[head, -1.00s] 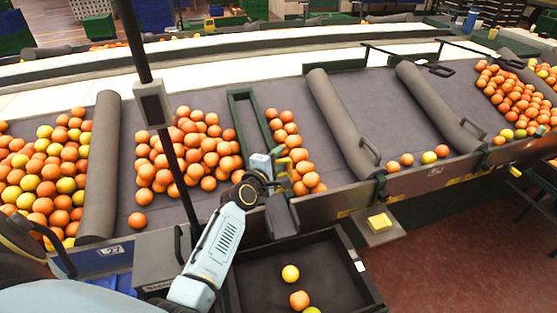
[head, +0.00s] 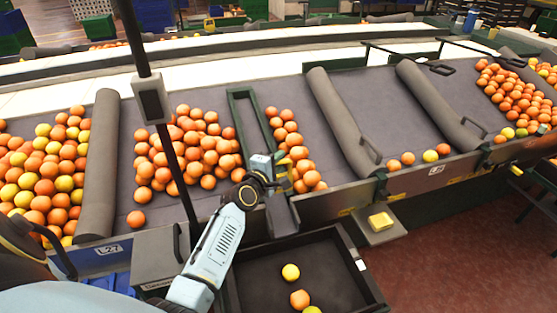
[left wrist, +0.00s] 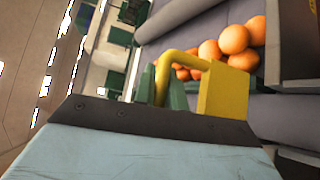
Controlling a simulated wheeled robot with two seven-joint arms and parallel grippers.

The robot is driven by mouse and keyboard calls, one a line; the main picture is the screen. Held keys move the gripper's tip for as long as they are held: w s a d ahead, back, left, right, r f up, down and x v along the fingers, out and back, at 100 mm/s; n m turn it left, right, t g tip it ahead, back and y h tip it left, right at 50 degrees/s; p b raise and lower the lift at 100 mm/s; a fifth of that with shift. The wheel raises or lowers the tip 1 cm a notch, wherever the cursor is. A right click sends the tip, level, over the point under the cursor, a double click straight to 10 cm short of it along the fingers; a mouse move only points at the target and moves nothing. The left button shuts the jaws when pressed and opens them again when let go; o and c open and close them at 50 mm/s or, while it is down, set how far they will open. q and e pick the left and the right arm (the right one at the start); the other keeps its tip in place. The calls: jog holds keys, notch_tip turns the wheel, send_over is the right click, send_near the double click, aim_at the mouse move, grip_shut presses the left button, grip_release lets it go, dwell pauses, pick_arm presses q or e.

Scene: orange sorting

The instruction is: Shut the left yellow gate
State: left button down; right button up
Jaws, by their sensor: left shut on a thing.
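The left yellow gate shows in the left wrist view as a yellow block (left wrist: 223,91) with a bent yellow bar handle. My left gripper (left wrist: 163,84) has its green fingers shut on that bar. In the head view my left gripper (head: 284,172) is at the front end of the narrow green-framed lane (head: 233,108), beside a row of oranges. The gate is mostly hidden there by the gripper and wrist. A grey chute (head: 281,214) slopes down just below the gripper. My right gripper is not in view.
A dark tray (head: 254,267) with a few fruits stands below the chute. Oranges (head: 190,150) are heaped left of the lane. A grey padded divider (head: 340,120) lies to the right. A dark post (head: 180,180) stands left of my arm.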

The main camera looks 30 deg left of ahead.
pick_arm(q)
notch_tip(320, 180, down, 7)
jog(key=b, duration=0.4)
jog(key=shift+s+d, duration=0.1)
jog(key=c, duration=1.5)
grip_release()
jog(key=shift+o, duration=0.2)
jog(key=shift+r, duration=0.1)
jog(key=s+r+p, duration=0.1)
jog(key=s, duration=1.2)
jog(key=shift+d+r, duration=0.35)
jog(key=shift+d, duration=0.1)
